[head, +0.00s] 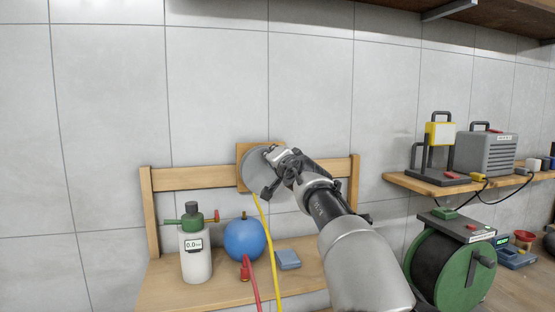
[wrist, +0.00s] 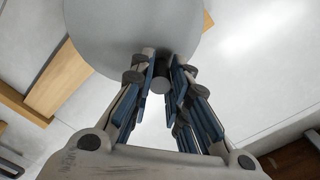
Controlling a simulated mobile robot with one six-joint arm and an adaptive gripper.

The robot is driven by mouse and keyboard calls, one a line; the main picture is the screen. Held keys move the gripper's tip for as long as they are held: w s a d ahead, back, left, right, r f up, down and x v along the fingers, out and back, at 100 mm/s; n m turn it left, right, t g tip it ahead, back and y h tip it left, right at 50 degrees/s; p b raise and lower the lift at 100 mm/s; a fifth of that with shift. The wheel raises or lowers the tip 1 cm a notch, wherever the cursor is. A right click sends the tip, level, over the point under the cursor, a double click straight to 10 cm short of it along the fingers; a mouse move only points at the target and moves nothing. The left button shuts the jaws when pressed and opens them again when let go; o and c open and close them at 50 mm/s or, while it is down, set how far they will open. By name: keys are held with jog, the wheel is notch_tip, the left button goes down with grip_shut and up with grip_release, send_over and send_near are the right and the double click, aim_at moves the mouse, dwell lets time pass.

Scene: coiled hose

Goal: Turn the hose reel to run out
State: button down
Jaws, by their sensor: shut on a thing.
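The hose reel (head: 255,172) is a grey round disc on a wooden board fixed to the bench's back rail. A yellow hose (head: 267,240) runs down from it to the bench. In the wrist view the pale disc of the reel (wrist: 130,28) fills the top. A short dark knob (wrist: 160,86) stands out from its lower part. My gripper (wrist: 162,72) is shut on this knob, one blue-padded finger on each side. In the head view my gripper (head: 276,174) is at the reel's face and hides its right part.
Below stand a white bottle with a green top (head: 196,255), a blue ball-shaped tank (head: 245,240), a red hose (head: 252,285) and a blue-grey block (head: 288,260). A green cable reel (head: 470,272) is at the right, under a shelf with a grey heater (head: 487,153).

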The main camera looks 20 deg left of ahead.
jog(key=shift+s+a+r+n, duration=0.3)
jog(key=shift+n, duration=0.5)
jog(key=c, duration=1.6)
grip_release()
jog(key=shift+o, duration=0.6)
jog(key=shift+f, duration=0.15)
jog(key=shift+w, duration=0.1)
